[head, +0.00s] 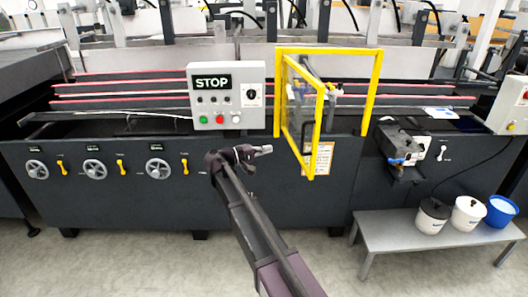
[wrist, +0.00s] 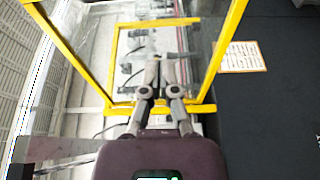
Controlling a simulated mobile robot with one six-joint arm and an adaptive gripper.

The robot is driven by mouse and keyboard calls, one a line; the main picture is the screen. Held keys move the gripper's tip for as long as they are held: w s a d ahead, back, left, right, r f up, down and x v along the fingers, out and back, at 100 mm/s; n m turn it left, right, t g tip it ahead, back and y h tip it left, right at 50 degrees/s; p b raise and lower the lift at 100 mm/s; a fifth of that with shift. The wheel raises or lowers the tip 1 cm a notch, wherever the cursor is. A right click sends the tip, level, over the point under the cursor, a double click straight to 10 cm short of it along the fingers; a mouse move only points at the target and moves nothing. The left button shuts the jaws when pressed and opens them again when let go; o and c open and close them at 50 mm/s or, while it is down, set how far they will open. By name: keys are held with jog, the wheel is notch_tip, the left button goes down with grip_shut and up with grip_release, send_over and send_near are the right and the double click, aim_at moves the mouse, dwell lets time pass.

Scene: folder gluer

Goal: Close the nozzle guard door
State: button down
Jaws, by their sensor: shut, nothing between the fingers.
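The nozzle guard door (head: 318,128) is a clear panel in a yellow frame. In the head view it stands open, swung out toward me from the left side of the fixed yellow guard frame (head: 371,92). My gripper (head: 268,149) is shut and empty, just left of the door's lower part in that view. In the wrist view, my gripper (wrist: 168,56) has its fingertips together in front of yellow bars and clear panel. I cannot tell whether it touches the door. The nozzle parts (head: 330,90) show inside the guard.
A grey control box (head: 226,95) with a STOP display stands left of the guard. A paper notice (head: 318,158) is on the machine front below the guard; it also shows in the wrist view (wrist: 242,56). A grey bench (head: 385,232) with pots and a blue bucket stands lower right.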

jog(key=d, duration=0.9)
jog(key=shift+w+d, duration=0.25)
jog(key=shift+w, duration=0.05)
